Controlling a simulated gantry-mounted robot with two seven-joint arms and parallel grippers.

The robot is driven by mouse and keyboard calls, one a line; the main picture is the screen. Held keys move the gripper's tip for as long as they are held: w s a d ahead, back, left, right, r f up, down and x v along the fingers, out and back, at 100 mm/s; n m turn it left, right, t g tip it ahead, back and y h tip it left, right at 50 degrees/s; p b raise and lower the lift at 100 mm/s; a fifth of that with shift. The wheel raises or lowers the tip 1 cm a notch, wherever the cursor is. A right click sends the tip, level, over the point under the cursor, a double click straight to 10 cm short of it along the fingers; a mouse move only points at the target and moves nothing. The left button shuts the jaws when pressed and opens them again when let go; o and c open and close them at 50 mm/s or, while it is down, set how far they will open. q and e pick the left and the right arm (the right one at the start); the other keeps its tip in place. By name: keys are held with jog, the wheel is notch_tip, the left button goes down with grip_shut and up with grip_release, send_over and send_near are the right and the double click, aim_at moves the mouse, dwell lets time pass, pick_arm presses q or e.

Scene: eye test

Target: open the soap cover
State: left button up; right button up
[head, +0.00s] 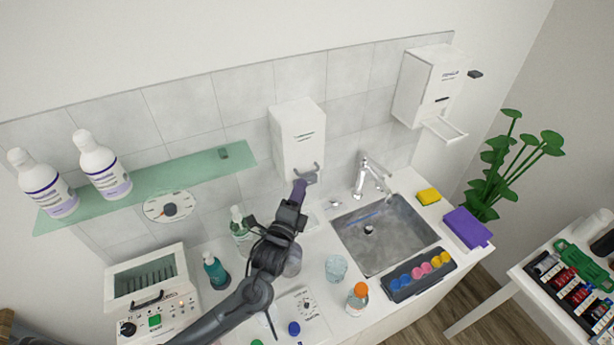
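A white box-shaped wall dispenser (297,138), probably the soap dispenser, hangs on the tiles left of the sink. Its front cover looks shut, with a small dark slot mark, and a grey lever (313,172) sits at its lower edge. My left gripper (300,188) is just below the dispenser, its purplish tip close to the lever. I cannot tell whether they touch, or whether the fingers are open or shut. A second white dispenser (424,88) hangs farther right, with a small tray sticking out below. My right gripper is out of view.
Below are a sink (400,246) with a faucet (362,178), an orange-capped bottle (357,300), a cup (336,268) and a dark tray (421,283). A glass shelf (180,182) with white bottles is at left. My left arm crosses the counter.

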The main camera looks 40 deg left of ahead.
pick_arm(q)
jog(key=x, duration=0.6)
grip_shut()
dwell(0.3)
